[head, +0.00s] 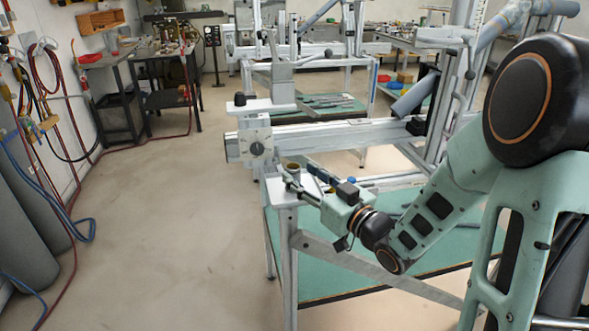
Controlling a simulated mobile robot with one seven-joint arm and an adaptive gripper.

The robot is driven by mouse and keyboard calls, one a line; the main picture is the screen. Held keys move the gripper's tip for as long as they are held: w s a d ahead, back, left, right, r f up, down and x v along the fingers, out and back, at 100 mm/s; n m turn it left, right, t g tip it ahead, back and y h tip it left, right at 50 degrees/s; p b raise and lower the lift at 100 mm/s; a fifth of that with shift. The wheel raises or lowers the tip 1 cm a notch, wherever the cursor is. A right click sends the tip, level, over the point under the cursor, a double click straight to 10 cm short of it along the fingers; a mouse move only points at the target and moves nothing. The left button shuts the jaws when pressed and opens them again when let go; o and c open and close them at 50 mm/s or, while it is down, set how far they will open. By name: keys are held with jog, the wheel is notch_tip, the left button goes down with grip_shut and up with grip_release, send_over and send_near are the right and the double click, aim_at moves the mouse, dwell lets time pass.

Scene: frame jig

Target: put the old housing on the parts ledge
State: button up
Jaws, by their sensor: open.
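A small round brass-coloured part (293,166), which looks like the old housing, stands at the near end of the jig, upright as far as I can see. A small pale plate (282,197) on top of the near leg lies just below it and may be the parts ledge. My gripper (298,174) reaches in from the right, low over this plate. Its jaws are open, with their tips close to the brass part. I cannot tell whether they touch it or whether the part rests on the plate. The gripper body hides some of the jig behind it.
A long metal beam (325,136) with a round end fitting runs just behind my gripper. A green lower shelf (345,270) lies beneath. A blue-capped item (351,181) sits near my wrist. The floor (165,220) to the left is clear; hoses hang on the left wall.

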jog(key=b+v, duration=0.1)
jog(key=v, duration=0.7)
jog(key=shift+a, duration=0.1)
